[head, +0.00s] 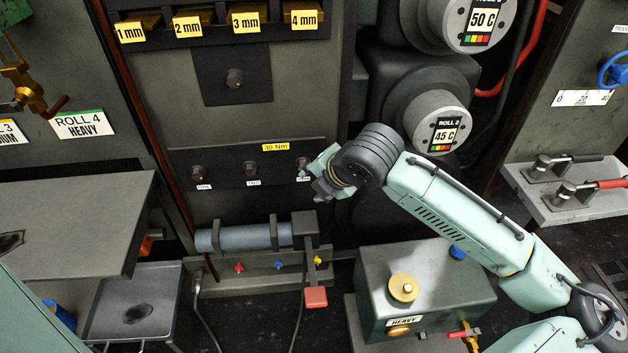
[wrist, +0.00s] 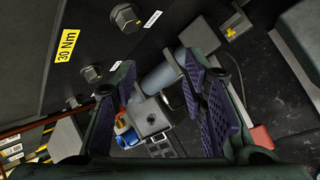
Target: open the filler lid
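A brass-yellow round cap (head: 403,288), which looks like the filler lid, sits closed on top of a dark green box (head: 370,300) labelled HEAVY. My gripper (head: 322,188) is up and to the left of this box, in front of the dark bolt panel, well apart from the cap. In the wrist view my gripper (wrist: 158,68) shows its two purple-padded fingers spread open with nothing held between them. The cap is not seen in the wrist view.
Behind the fingers are the bolt panel (wrist: 80,30) and a grey cylinder (wrist: 163,78), which also shows in the head view (head: 250,238) on its bracket. A red pedal-like block (head: 316,297) hangs left of the box. A red-handled valve (head: 464,333) sits at its front.

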